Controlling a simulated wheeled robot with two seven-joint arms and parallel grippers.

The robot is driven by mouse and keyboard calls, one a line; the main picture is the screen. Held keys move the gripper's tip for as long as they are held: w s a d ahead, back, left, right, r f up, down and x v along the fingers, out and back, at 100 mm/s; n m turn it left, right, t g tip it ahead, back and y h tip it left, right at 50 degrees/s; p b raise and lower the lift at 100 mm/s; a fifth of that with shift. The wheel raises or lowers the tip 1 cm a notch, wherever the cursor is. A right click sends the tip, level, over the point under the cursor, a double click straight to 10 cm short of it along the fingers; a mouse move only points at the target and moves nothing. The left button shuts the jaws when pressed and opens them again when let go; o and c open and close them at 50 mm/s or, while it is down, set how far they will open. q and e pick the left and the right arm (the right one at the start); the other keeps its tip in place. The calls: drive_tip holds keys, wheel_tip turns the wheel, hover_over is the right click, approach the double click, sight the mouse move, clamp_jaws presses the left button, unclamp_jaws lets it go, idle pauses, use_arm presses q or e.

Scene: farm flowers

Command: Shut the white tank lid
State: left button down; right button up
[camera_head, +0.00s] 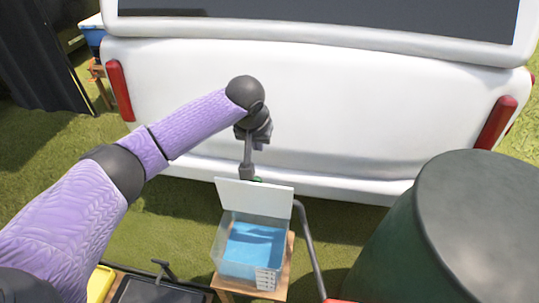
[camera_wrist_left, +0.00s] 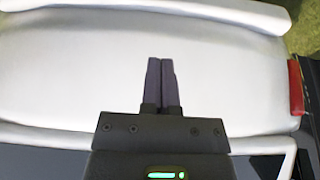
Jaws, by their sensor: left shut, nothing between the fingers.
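The white tank lid (camera_head: 262,199) stands raised, roughly upright, along the back edge of the clear tank (camera_head: 228,262). The tank is open at the top and has blue contents (camera_head: 254,243). My left gripper (camera_head: 252,177) reaches down behind the lid, between it and the white vehicle. Its fingers are hidden by the lid in the head view, and I cannot tell whether they touch it. In the left wrist view the two dark fingers (camera_wrist_left: 162,82) are shut together with nothing between them. My right gripper is not in view.
The tank stands on a small wooden stool (camera_head: 284,268). A white vehicle (camera_head: 320,110) with red lights is close behind. A large dark green barrel (camera_head: 400,245) stands at the right. A grey curved tube (camera_head: 312,248) runs beside the tank. A dark tray (camera_head: 150,292) is at lower left.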

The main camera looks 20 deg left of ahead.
sight(256, 194)
use_arm(q)
drive_tip(key=d+b+x, duration=0.1)
drive_tip(key=b+x, duration=0.6)
drive_tip(key=x, duration=0.4)
drive_tip(key=shift+s+r, duration=0.25)
drive_tip(key=shift+s, duration=0.75)
drive_tip(key=shift+s+r, duration=0.3)
drive_tip(key=shift+s, duration=0.7)
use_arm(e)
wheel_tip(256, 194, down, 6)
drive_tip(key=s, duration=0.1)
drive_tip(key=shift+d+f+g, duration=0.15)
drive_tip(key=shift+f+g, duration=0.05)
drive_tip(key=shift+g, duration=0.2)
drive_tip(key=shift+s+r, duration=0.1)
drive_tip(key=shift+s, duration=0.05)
